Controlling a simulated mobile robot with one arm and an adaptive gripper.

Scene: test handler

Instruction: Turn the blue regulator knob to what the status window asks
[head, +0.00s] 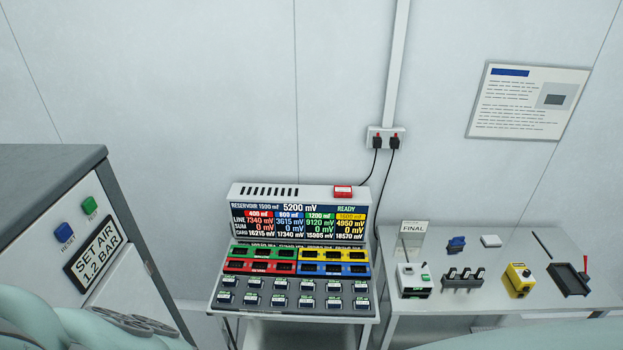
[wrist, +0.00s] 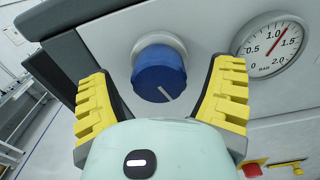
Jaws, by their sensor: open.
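The blue regulator knob (wrist: 157,72) sits on a grey collar on the cabinet front in the wrist view. Its white line points down and slightly right. My gripper (wrist: 160,97) is open, with one yellow finger on each side of the knob. Gaps show beside the knob, so I see no contact. The round pressure gauge (wrist: 270,47) is to the right of the knob, marked in bar. Its red needle points a little past 1.0, short of 1.5. The status window (head: 98,253) on the cabinet reads "SET AIR 1.2 BAR". The knob is not visible in the head view.
A red button (wrist: 253,169) and a yellow handle (wrist: 285,164) are at the wrist view's lower right. The cabinet (head: 45,185) has RESET and another button. A test console (head: 300,190) and a side table (head: 480,312) with small devices stand to the right.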

